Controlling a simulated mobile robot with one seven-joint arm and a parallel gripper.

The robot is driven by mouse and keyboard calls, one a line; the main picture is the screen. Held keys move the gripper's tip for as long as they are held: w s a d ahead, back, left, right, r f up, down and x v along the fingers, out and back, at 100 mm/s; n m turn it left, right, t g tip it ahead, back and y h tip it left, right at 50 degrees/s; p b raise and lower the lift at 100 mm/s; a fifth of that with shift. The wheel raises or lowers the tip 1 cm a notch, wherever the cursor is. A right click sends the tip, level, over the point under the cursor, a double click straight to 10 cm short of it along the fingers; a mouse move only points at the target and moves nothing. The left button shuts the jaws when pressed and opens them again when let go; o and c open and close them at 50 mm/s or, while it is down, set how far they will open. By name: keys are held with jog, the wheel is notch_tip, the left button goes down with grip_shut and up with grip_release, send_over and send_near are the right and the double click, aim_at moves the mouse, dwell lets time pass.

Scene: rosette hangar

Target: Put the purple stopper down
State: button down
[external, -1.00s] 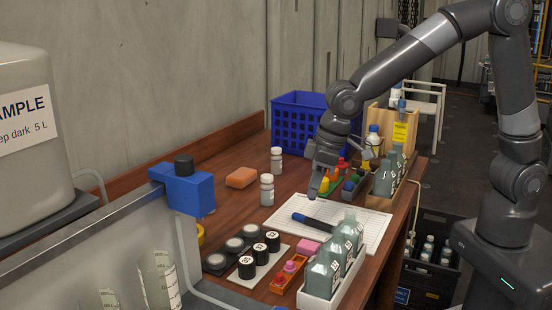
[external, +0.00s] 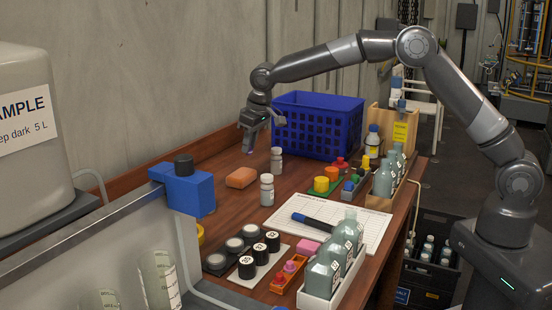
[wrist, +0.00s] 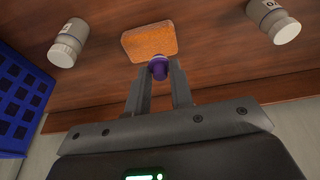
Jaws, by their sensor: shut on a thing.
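The purple stopper (wrist: 158,68) is between the fingertips of my gripper (wrist: 159,78) in the wrist view. My gripper is shut on it. In the external view my gripper (external: 250,140) hangs over the back left part of the wooden table (external: 222,211), near the wall-side ledge, with the stopper (external: 249,151) a small purple tip below the fingers. The stopper appears to be above the table, though the exact gap cannot be told.
An orange sponge (external: 241,178) lies just in front of my gripper. Two white-capped bottles (external: 276,160) (external: 267,190) stand to its right. A blue crate (external: 318,125) is at the back right. A blue block with a black knob (external: 187,190) stands to the left. Bare wood surrounds the sponge.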

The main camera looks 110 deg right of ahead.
jog(key=w+a+f, duration=0.1)
jog(key=w+f, duration=0.1)
jog(key=w, duration=0.1)
jog(key=w+a+f, duration=0.1)
jog(key=w+f, duration=0.1)
jog(key=w, duration=0.1)
jog(key=w+a+f, duration=0.1)
jog(key=w+f, duration=0.2)
jog(key=shift+w+a+f, duration=0.1)
jog(key=shift+w+a, duration=0.05)
jog(key=shift+w, duration=0.1)
jog(key=shift+f, duration=2)
jog(key=shift+f, duration=0.1)
jog(key=c, duration=1.3)
grip_release()
